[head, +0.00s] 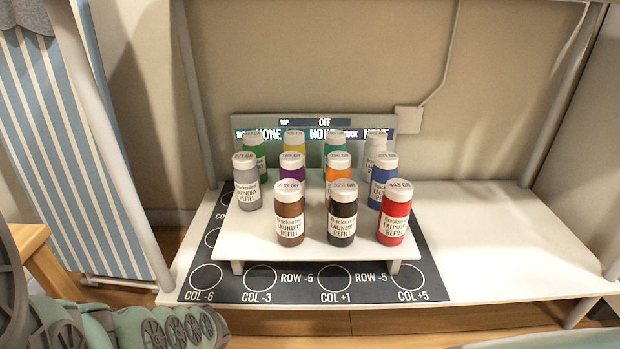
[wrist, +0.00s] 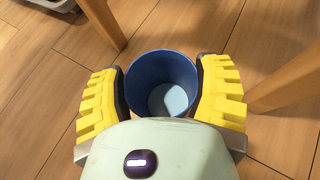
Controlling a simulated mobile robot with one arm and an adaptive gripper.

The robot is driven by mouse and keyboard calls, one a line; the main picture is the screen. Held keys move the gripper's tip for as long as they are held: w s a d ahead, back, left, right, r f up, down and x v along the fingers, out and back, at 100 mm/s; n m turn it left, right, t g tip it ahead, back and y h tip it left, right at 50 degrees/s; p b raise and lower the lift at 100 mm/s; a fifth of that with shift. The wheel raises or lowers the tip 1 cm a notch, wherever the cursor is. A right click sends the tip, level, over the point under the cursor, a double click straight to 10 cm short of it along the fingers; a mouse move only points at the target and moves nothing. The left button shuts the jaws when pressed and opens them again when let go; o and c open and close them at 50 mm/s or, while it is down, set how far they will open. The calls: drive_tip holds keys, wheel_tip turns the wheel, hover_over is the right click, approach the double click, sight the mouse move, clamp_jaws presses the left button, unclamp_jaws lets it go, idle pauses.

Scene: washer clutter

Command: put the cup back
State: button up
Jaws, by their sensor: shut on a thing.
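In the wrist view a blue cup (wrist: 162,66), open end toward the camera and a paler blue inside bottom, sits between the yellow-padded fingers of my gripper (wrist: 161,82). The fingers are shut on its two sides. The cup looks empty, and its lower edge is hidden behind the gripper body. Wooden floor shows around it. Neither the cup nor my gripper is visible in the head view, where only part of my arm shows at the lower left.
The white shelf (head: 500,240) is clear on the right. Wooden legs (wrist: 285,85) flank the cup in the wrist view.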

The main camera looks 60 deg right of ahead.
drive_tip(key=shift+w, duration=0.6)
drive_tip(key=w+a+f+b, duration=0.1)
drive_tip(key=a, duration=0.4)
drive_tip(key=w+a+f+b, duration=0.1)
drive_tip(key=w+a, duration=0.1)
drive_tip(key=a, duration=0.4)
drive_tip(key=w+a+f+b, duration=0.1)
drive_tip(key=w+a+f, duration=0.1)
drive_tip(key=a, duration=0.3)
drive_tip(key=shift+a, duration=0.35)
drive_tip(key=shift+s, duration=0.15)
